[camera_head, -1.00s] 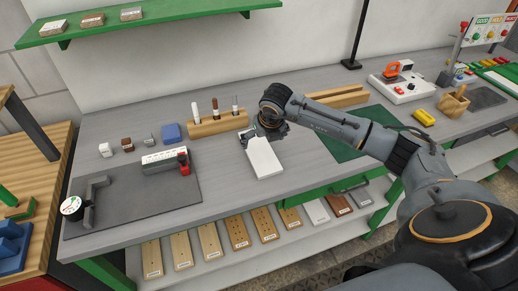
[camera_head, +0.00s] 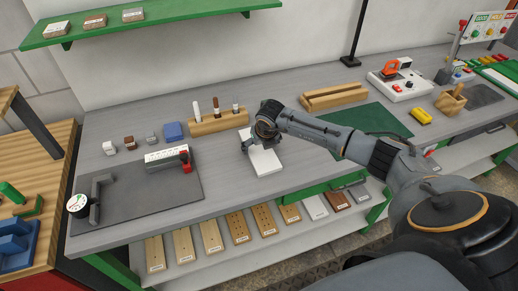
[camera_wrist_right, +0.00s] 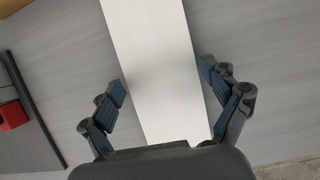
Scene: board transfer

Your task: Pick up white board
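The white board (camera_head: 266,162) lies flat on the grey workbench, near the middle of the head view. My right gripper (camera_head: 252,143) is over its back part and hides some of it. In the right wrist view the board (camera_wrist_right: 155,60) runs between the two blue-padded fingers of my right gripper (camera_wrist_right: 163,84). The fingers are spread on either side of the board, with a gap to each edge, so the gripper is open. My left gripper is not in view.
A wooden block with several tools (camera_head: 219,122) stands just behind the board. A dark mat (camera_head: 130,208) with a labelled fixture (camera_head: 166,158) is to the left. A green mat (camera_head: 382,119) is to the right. The bench's front edge is close to the board.

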